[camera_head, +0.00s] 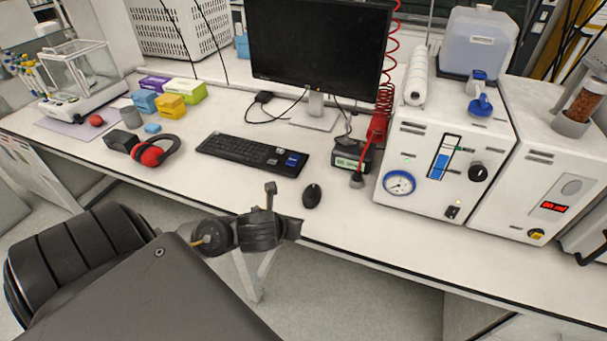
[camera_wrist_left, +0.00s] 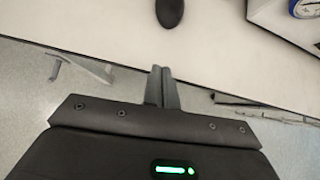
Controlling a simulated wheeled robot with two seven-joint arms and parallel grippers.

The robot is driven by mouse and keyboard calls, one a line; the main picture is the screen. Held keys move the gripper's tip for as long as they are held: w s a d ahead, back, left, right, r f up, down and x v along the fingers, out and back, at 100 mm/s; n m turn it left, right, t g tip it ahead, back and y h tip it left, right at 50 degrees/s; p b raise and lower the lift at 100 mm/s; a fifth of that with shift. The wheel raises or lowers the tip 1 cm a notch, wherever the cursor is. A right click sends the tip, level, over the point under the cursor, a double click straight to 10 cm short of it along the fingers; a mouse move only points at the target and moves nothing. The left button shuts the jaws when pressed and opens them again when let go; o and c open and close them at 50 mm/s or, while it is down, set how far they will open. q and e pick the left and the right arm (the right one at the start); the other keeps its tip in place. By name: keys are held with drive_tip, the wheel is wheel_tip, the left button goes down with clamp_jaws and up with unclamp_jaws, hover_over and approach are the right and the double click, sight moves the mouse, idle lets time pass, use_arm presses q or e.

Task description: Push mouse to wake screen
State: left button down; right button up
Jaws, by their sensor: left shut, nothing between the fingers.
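The black mouse (camera_head: 312,195) lies on the white bench (camera_head: 345,222) near its front edge, right of the keyboard. It also shows at the top of the left wrist view (camera_wrist_left: 170,12). The monitor (camera_head: 318,48) stands behind it with a dark screen. My left gripper (camera_head: 270,188) is shut and empty, at the bench's front edge, left of the mouse and apart from it. In the left wrist view its closed fingers (camera_wrist_left: 161,72) point toward the mouse with a gap of bare bench between. My right gripper is in neither view.
A black keyboard (camera_head: 252,154) lies left of the mouse. A small display device (camera_head: 350,158) and a white reactor unit with a gauge (camera_head: 398,183) stand to the right. Red earmuffs (camera_head: 153,152) lie far left. The bench between gripper and mouse is clear.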

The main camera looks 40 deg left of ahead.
sight(311, 192)
use_arm(q)
drive_tip(key=shift+m, duration=0.4)
drive_tip(key=b+x, duration=0.1)
drive_tip(key=x, duration=0.8)
drive_tip(key=shift+w+a, duration=0.2)
drive_tip(key=shift+w, duration=0.15)
drive_tip(key=shift+w+a+r+p, duration=0.2)
drive_tip(key=shift+w+p, duration=0.25)
drive_tip(key=shift+w, duration=0.15)
drive_tip(key=shift+w+a+r+p, duration=0.1)
drive_tip(key=shift+w+a+p, duration=0.1)
drive_tip(key=shift+w+p, duration=0.3)
drive_tip(key=shift+w+a+f, duration=0.1)
drive_tip(key=shift+w+a, duration=0.05)
drive_tip(key=shift+w, duration=0.25)
drive_tip(key=shift+w+a+f, duration=0.1)
drive_tip(key=shift+w, duration=0.3)
drive_tip(key=shift+w+a+r, duration=0.1)
drive_tip(key=shift+w+a, duration=0.05)
drive_tip(key=shift+w, duration=0.15)
drive_tip(key=w, duration=0.1)
drive_tip(key=w+a, duration=0.1)
drive_tip(key=w, duration=0.1)
drive_tip(key=w+p, duration=0.1)
drive_tip(key=w, duration=0.1)
drive_tip(key=shift+w+a, duration=0.2)
drive_tip(key=shift+a, duration=0.2)
